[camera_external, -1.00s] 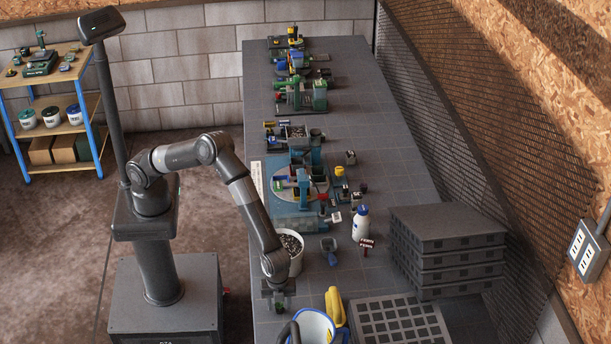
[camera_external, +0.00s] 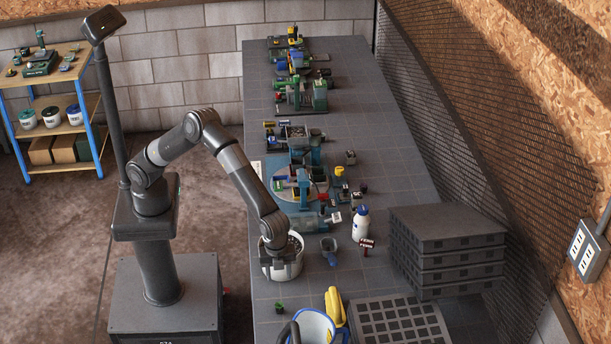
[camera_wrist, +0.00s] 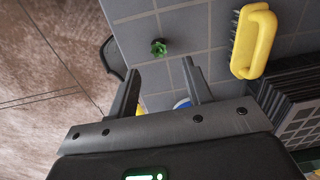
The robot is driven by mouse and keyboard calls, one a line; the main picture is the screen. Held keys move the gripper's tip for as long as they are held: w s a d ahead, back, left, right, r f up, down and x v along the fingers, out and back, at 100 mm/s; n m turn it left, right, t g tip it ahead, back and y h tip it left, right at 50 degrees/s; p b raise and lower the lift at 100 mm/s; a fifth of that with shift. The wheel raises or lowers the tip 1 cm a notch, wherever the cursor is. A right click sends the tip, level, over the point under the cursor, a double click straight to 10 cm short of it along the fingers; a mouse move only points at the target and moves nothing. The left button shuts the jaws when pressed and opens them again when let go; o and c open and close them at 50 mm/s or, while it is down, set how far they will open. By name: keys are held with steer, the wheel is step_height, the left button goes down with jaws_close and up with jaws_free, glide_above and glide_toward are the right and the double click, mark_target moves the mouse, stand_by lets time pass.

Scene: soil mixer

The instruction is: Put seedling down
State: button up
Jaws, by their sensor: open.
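The seedling (camera_external: 279,307) is a small green plant standing on the grey table near its left front edge. It also shows in the wrist view (camera_wrist: 158,47), apart from the fingers and beyond their tips. My gripper (camera_wrist: 160,82) is open, with nothing between its two fingers. In the external view my gripper (camera_external: 279,256) is above the white bucket of dark soil, up and back from the seedling. Its fingertips are hard to make out there.
The white bucket (camera_external: 284,270) stands just under my gripper. A blue-rimmed bucket (camera_external: 314,325) and a yellow-handled brush (camera_external: 335,306) are right of the seedling. A grey cell tray (camera_external: 395,322) and stacked trays (camera_external: 447,247) lie further right. A white bottle (camera_external: 361,223) stands behind.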

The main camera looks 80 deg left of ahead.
steer(key=s+a+r+n+t, duration=0.1)
steer(key=a+r+n, duration=0.2)
steer(key=a+r, duration=0.5)
steer(key=s+a+r+n+t, duration=0.15)
steer(key=a+r, duration=0.35)
steer(key=a, duration=0.6)
steer(key=s+a+r+n, duration=0.1)
steer(key=a+r+n, duration=0.4)
steer(key=a, duration=0.5)
steer(key=s+a+r+n+t, duration=0.1)
steer(key=s+a+n+t, duration=0.2)
steer(key=s+a+n, duration=0.5)
steer(key=s+a, duration=1.1)
steer(key=shift+a+r, duration=0.35)
steer(key=shift+o, duration=0.5)
